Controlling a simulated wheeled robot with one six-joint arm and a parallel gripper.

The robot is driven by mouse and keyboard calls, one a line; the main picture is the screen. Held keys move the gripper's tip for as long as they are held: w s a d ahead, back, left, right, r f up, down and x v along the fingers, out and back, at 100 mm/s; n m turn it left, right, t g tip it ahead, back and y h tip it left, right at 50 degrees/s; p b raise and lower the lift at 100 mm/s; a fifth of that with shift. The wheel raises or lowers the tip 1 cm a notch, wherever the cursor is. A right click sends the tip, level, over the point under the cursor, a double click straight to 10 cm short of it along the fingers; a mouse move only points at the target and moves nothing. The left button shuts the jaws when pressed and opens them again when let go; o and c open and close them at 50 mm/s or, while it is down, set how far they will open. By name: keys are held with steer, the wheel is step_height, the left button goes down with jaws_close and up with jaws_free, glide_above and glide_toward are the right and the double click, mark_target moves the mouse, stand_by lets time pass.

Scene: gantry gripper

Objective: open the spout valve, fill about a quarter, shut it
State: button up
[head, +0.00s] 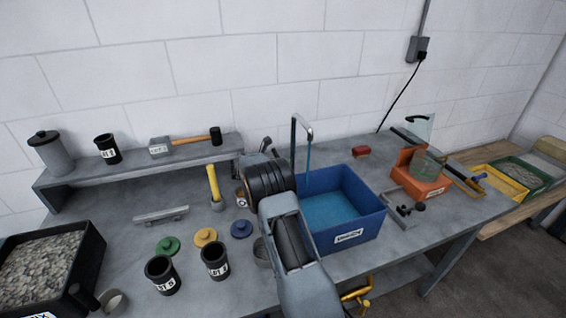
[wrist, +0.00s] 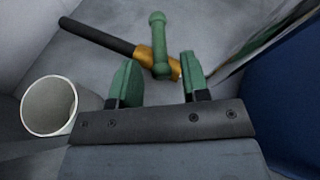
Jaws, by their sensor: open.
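The bent metal spout (head: 301,122) stands behind the blue bin (head: 362,222) in the head view. A thin blue stream (head: 308,165) runs from its tip into the bin, where blue water (head: 332,212) covers the floor; its depth is hard to judge. In the wrist view the valve has a green handle (wrist: 158,42) on a brass body (wrist: 165,66) with a black pipe (wrist: 97,36). My gripper (wrist: 157,68) is open, its green fingers on either side of the handle's near end, with no clear contact. In the head view my arm hides the valve.
A pale cup (wrist: 48,106) is left of my gripper, and the bin's blue wall (wrist: 286,95) is close on the right. An orange box (head: 418,185) stands right of the bin. Black pots (head: 162,275), coloured lids (head: 205,237) and a yellow-handled tool (head: 213,185) are left of my arm.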

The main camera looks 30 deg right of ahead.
steer(key=shift+p+x, duration=0.35)
steer(key=shift+x, duration=1.55)
jaws_close()
steer(key=shift+n+t+b, duration=0.7)
steer(key=shift+t+b, duration=0.1)
steer(key=shift+b, duration=0.1)
jaws_free()
